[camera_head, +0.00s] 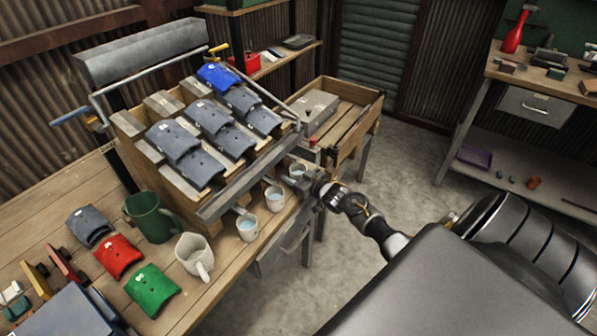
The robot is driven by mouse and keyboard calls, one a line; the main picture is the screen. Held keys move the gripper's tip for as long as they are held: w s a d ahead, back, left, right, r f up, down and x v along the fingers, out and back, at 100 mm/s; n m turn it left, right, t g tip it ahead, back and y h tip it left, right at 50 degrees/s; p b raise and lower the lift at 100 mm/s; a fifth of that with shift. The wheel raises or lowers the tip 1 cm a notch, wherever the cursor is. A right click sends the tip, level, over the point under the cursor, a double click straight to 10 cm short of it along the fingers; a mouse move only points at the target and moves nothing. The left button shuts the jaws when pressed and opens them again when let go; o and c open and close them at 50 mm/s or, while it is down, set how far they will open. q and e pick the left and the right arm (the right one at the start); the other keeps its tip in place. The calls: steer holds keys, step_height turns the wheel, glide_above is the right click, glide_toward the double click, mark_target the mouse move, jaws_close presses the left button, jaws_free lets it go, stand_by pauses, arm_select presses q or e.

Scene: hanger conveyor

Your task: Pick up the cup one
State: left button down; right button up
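A large dark green mug (148,217) and a white mug (194,256) stand on the wooden workbench (66,200). Three small pale cups stand in a row along the bench's right edge: a near cup (247,228), a middle cup (274,199) and a far cup (297,172). The near and middle cups show blue inside. No label shows which one is cup one. My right gripper (313,183) is at the bench edge, just right of the far cup. Its fingers are small and dark, so I cannot tell whether they touch it. My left gripper is out of view.
A sloped wooden rack (135,125) with grey and blue curved plates stands behind the cups. Red (117,256) and green (152,290) curved plates lie near the mugs. A wooden crate (350,120) stands beyond my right gripper. Open floor (405,160) lies to the right.

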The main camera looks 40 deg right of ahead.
steer(key=c, duration=0.4)
steer(key=shift+r, duration=0.1)
steer(key=shift+r, duration=0.55)
steer(key=s+d+b, duration=0.2)
steer(key=s, duration=1.6)
steer(key=a+r+n+y, duration=0.1)
steer(key=a+r+y, duration=0.1)
steer(key=a+r, duration=0.3)
steer(key=a+r+n+g+y, duration=0.1)
steer(key=a+r, duration=0.5)
steer(key=a, duration=0.6)
steer(key=a+r+n+g+y, duration=0.1)
steer(key=a+r+n+y, duration=0.1)
steer(key=a+r, duration=0.4)
steer(key=shift+w+a+r+n+y, duration=0.1)
steer(key=shift+w+a+n+y, duration=0.15)
steer(key=shift+a, duration=0.35)
steer(key=shift+w+a+n+y, duration=0.15)
steer(key=shift+a+y, duration=0.2)
steer(key=shift+a, duration=0.25)
